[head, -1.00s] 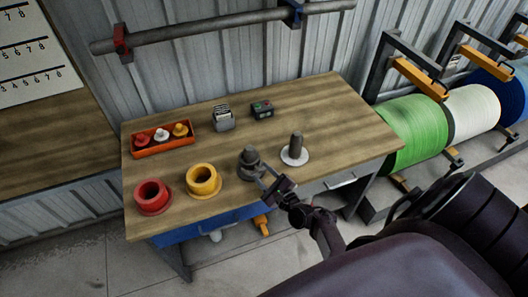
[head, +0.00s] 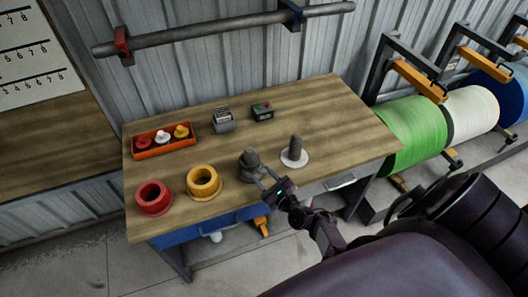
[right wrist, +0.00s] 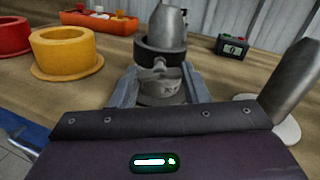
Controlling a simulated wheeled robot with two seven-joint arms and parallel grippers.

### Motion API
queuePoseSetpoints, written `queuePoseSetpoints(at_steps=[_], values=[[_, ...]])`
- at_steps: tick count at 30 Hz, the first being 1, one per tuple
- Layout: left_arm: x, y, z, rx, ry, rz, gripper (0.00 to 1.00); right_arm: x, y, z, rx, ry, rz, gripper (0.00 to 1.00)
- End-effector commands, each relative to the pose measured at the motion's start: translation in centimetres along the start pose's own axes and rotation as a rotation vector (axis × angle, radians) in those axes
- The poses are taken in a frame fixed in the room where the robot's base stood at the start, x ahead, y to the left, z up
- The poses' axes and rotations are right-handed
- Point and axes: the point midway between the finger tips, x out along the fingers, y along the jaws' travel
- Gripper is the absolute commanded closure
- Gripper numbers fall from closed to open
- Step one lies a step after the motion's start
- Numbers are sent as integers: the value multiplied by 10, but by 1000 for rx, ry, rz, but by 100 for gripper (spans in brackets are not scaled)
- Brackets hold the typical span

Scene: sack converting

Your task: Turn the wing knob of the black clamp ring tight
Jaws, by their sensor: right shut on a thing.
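The black clamp ring (right wrist: 152,55) sits around an upright grey post (right wrist: 169,22) on a round base. The same stand with its post (head: 250,159) shows near the table's front edge in the head view. A pale grey wing knob (right wrist: 158,78) is on the near side of the ring. My right gripper (right wrist: 158,92) is shut on the wing knob, one finger at each side. In the head view, my right gripper (head: 264,178) reaches the stand from the front right. The contact is partly hidden. My left gripper is not in view.
A second grey post (head: 296,148) on a white disc stands close on the right. A yellow flanged ring (head: 204,182) and a red one (head: 153,198) are on the left. An orange tray (head: 136,153), a grey box (head: 223,121) and a button box (head: 262,112) stand farther back.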

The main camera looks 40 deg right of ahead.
Motion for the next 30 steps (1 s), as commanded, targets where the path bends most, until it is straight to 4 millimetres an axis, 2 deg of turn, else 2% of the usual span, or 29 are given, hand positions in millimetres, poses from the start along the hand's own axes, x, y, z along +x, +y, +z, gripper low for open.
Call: queuePoseSetpoints(at_steps=[5,6,11,21,30], values=[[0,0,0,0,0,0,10,0,-1,0,-2,-1,-1,81],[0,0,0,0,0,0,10,0,-1,0,-2,-1,-1,57],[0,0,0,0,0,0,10,0,-1,0,-2,-1,-1,36],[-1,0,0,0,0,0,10,-4,0,0,-2,1,-1,36],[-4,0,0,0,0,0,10,-53,0,-1,-2,2,-1,36]])
